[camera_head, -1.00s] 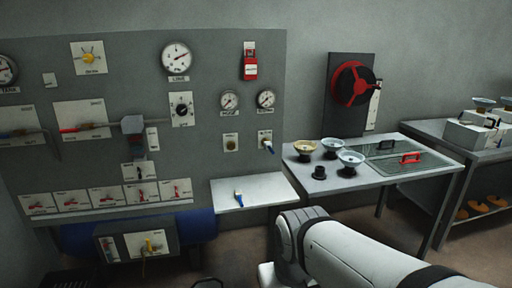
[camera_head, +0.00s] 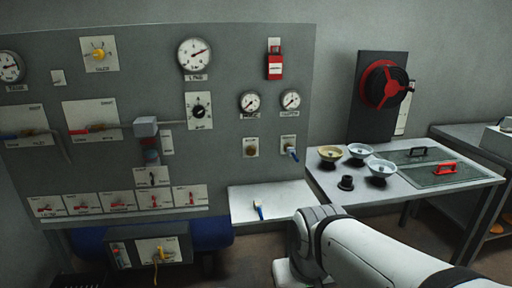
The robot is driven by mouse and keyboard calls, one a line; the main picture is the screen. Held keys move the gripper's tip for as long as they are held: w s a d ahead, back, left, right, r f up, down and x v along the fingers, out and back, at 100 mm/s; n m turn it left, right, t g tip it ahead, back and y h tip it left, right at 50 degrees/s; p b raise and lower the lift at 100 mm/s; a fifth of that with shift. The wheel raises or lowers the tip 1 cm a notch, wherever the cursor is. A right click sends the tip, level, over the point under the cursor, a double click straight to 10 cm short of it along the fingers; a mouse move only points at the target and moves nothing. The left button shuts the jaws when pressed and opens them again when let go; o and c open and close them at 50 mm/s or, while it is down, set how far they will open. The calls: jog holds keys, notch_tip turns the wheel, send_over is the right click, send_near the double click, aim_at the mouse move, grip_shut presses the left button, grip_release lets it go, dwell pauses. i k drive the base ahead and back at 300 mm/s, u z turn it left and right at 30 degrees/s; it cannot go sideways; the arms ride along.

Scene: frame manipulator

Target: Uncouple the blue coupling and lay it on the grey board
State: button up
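A small blue coupling (camera_head: 291,154) sits on a port with a pale plate, low at the right of the big grey panel, under two small gauges. A brass-coloured port (camera_head: 250,150) on a similar plate to its left has nothing blue on it. Below them a pale grey board (camera_head: 285,195) juts out like a shelf. A small blue-handled item (camera_head: 258,211) lies near its front edge; it is too small to identify. My white arm crosses the lower right, but my gripper is outside the picture.
The panel (camera_head: 230,100) carries gauges, switches, a red lock (camera_head: 275,64) and pipes. Most of the pale board is bare.

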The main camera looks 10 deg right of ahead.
aim_at(290, 151)
jog(key=i, duration=1.1)
jog(key=z, duration=0.05)
